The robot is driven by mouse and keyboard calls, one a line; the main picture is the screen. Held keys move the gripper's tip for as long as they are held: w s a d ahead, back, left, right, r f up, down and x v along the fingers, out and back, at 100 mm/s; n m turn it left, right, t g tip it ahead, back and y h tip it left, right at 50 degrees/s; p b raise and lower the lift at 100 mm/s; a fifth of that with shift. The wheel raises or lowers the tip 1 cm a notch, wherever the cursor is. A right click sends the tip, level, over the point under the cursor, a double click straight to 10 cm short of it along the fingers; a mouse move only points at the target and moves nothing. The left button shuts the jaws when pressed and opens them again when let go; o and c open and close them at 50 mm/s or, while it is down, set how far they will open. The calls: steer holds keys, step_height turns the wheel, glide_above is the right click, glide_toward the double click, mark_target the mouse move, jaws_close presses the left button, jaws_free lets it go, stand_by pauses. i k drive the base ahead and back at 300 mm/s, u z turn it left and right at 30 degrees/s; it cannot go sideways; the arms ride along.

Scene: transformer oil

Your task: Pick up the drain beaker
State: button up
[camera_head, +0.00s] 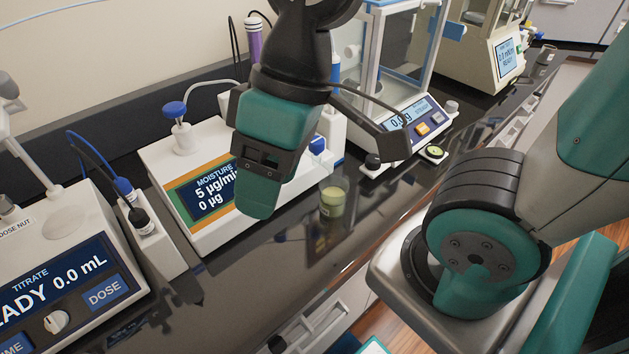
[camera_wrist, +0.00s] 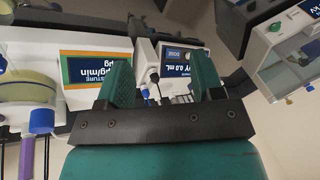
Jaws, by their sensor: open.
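A small clear beaker (camera_head: 332,200) holding pale yellow liquid stands upright on the dark bench, in front of the moisture instrument; no label on it can be read, but it fits the drain beaker. My gripper (camera_head: 260,203) hangs to the left of the beaker in the head view, in front of the moisture instrument and apart from the beaker. In the wrist view the two teal fingers of my gripper (camera_wrist: 162,76) are spread with nothing between them. I cannot make out the beaker in the wrist view.
The moisture instrument (camera_head: 163,158) stands behind my gripper. A titrator (camera_head: 65,255) with a dose button is at the left. A glass-sided balance (camera_head: 412,112) stands behind and right of the beaker. The bench front (camera_head: 262,262) is clear. A dark cup (camera_head: 545,56) stands far right.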

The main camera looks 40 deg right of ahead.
mark_target(333, 189)
steer(key=k, duration=1)
steer(key=u, duration=1.25)
steer(key=i, duration=1.1)
steer(key=z, duration=1.35)
